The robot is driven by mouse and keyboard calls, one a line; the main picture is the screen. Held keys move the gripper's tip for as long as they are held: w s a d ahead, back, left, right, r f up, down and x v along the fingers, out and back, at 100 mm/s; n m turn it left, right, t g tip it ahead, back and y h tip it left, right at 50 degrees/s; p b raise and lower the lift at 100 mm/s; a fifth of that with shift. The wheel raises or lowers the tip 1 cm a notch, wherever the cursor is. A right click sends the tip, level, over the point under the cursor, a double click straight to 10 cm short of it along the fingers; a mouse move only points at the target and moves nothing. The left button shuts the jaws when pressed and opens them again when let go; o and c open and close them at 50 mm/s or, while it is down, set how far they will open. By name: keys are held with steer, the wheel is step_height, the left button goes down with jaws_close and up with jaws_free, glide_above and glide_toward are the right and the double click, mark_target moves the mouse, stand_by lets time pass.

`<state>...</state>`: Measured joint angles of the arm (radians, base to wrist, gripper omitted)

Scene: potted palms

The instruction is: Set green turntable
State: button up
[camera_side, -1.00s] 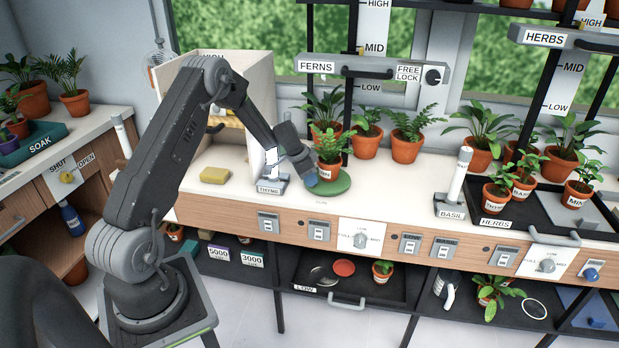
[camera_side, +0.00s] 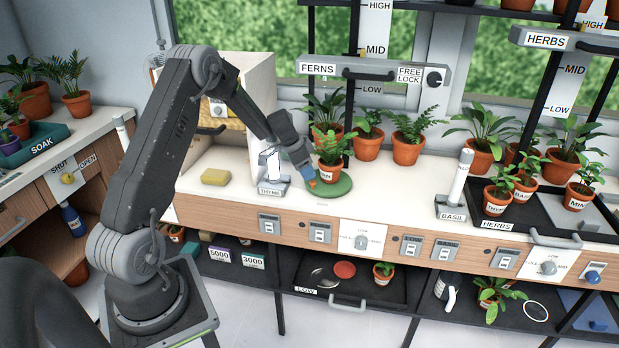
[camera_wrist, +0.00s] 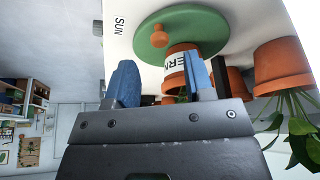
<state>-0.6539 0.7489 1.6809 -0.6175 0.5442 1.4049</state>
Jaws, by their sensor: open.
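The green turntable (camera_side: 341,189) lies on the white counter, and it fills the upper middle of the wrist view (camera_wrist: 200,25). A small orange knob (camera_wrist: 157,39) stands near its rim. A terracotta pot labelled FERN (camera_side: 328,173) stands on the turntable; in the wrist view the pot (camera_wrist: 178,62) is partly hidden behind the right finger. My gripper (camera_side: 311,179) is at the turntable's left edge, beside the pot. In the wrist view its blue fingers (camera_wrist: 158,60) are apart and empty, with the knob ahead of the gap. I cannot tell whether they touch anything.
A THYME stand (camera_side: 270,185) is close on the left of my gripper. Several potted plants, including a terracotta pot (camera_side: 367,148), stand behind the turntable. A yellow sponge (camera_side: 215,177) lies further left. The counter towards the BASIL stand (camera_side: 450,205) is clear.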

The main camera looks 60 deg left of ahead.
steer(key=d+v, duration=0.1)
steer(key=v, duration=0.8)
steer(key=shift+a+r, duration=0.2)
steer(key=shift+a, duration=0.25)
steer(key=shift+s, duration=0.1)
